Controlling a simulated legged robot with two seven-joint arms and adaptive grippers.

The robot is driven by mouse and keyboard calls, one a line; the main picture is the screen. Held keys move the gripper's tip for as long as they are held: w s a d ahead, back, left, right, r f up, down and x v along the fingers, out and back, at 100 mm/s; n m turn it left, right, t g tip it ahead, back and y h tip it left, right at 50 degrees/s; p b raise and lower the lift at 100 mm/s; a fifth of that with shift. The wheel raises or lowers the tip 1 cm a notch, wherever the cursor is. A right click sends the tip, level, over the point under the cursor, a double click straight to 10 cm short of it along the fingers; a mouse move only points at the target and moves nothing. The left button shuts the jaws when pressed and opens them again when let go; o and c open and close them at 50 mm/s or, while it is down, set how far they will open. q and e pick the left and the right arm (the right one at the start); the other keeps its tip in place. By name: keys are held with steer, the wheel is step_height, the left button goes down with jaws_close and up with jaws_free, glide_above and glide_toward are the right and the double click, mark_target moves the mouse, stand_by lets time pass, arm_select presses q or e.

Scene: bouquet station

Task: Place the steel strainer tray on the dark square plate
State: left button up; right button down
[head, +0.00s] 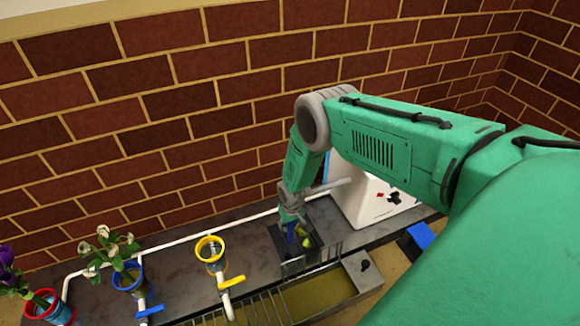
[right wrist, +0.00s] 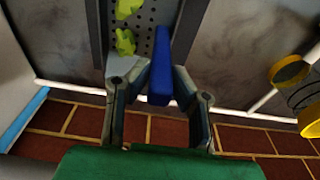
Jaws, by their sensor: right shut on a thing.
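The steel strainer tray (right wrist: 147,18), a perforated grey surface with raised sides and yellow-green scraps on it, shows at the top of the right wrist view. A blue handle-like bar (right wrist: 161,65) runs from it between my right fingers (right wrist: 158,98). My right gripper (head: 291,217) is shut on this blue bar, low over the counter in the head view. A dark square shape (head: 274,238) with yellow-green scraps lies around the fingertips there. I cannot tell in it where the tray ends and the dark plate begins. My left gripper is not in view.
A white box (head: 365,190) stands right of the gripper. A wire rack (head: 318,262) and a basin with a yellowish floor (head: 318,297) are in front. A yellow-rimmed cup (head: 211,252) and flower pots (head: 127,277) stand left. A blue pad (head: 420,235) lies right. A brick wall closes the back.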

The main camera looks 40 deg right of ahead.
steer(key=shift+a, duration=0.35)
steer(key=c, duration=1.4)
jaws_free()
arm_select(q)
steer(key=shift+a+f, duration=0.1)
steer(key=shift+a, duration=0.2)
arm_select(e)
steer(key=shift+d, duration=0.1)
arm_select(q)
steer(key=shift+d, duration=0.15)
arm_select(e)
steer(key=shift+d+f, duration=0.1)
